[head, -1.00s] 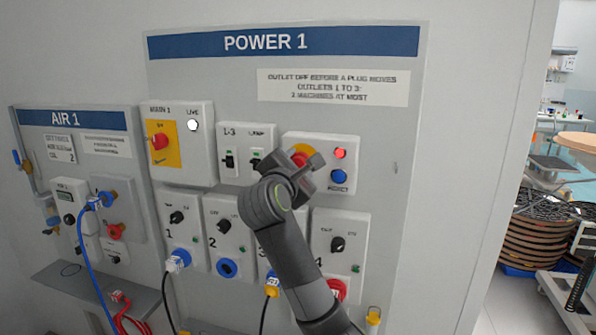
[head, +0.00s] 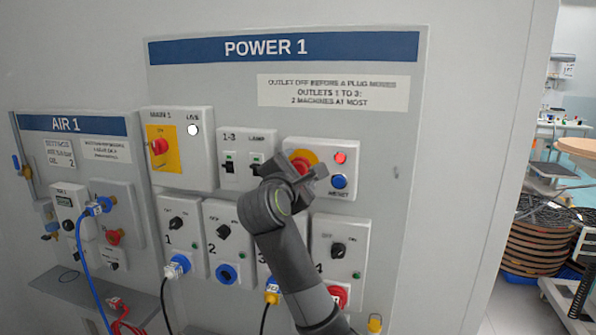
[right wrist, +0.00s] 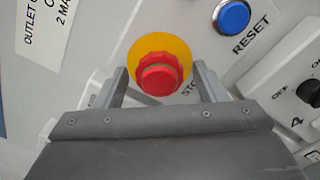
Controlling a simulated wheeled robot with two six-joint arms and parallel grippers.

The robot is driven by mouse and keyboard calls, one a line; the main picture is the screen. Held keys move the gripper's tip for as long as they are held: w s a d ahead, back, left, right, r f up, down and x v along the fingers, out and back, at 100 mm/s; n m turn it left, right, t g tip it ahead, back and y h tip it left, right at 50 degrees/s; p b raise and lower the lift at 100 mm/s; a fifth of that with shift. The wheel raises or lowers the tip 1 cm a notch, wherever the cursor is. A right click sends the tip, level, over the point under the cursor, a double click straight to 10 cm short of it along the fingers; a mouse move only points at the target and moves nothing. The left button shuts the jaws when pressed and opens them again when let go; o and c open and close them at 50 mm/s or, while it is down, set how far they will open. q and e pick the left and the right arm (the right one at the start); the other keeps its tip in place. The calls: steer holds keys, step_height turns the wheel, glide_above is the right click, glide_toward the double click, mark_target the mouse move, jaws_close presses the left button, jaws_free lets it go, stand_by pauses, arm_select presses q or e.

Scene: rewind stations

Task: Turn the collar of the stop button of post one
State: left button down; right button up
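The stop button (head: 303,157) is on the POWER 1 panel (head: 400,130), with a red head on a yellow disc. The right wrist view shows its red ribbed head (right wrist: 158,77) against the yellow disc (right wrist: 160,47). My right gripper (head: 316,172) is in front of the button and hides its lower part in the head view. In the right wrist view its two fingers (right wrist: 162,84) are open, one on each side of the red head, with gaps visible. I cannot tell how deep the fingertips reach. My left gripper is not in view.
A blue reset button (head: 339,181) and a lit red lamp (head: 340,158) sit close right of the stop button. The 1-3 switch box (head: 243,172) is to the left. Outlet boxes with knobs (head: 338,250) are below. Cables hang at the lower left.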

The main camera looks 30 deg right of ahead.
steer(key=shift+s+a, duration=0.1)
steer(key=b+v, duration=0.5)
steer(key=v, duration=1.2)
steer(key=shift+b, duration=0.4)
steer(key=shift+s, duration=0.1)
